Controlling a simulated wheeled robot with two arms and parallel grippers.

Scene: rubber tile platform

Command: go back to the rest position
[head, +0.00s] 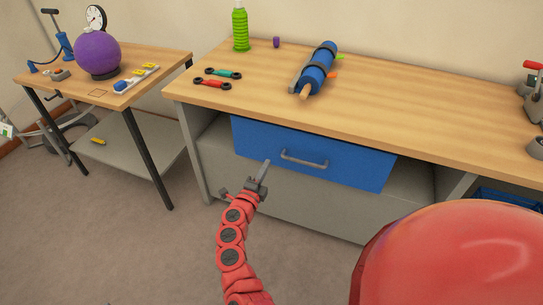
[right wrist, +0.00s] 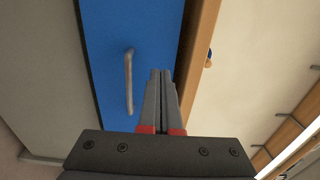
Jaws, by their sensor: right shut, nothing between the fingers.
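My right gripper (head: 264,172) is shut and empty in front of the blue drawer (head: 350,167) under the workbench. The drawer has a grey bar handle (head: 303,160). In the head view the fingertips lie to the left of the handle and are apart from it. In the right wrist view the closed fingers (right wrist: 161,74) show in front of the blue drawer front (right wrist: 108,35), with the handle (right wrist: 129,82) to their left. My left gripper is not in view.
A side table (head: 160,65) at left bears a purple ball (head: 97,53). Floor left of my arm is clear.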

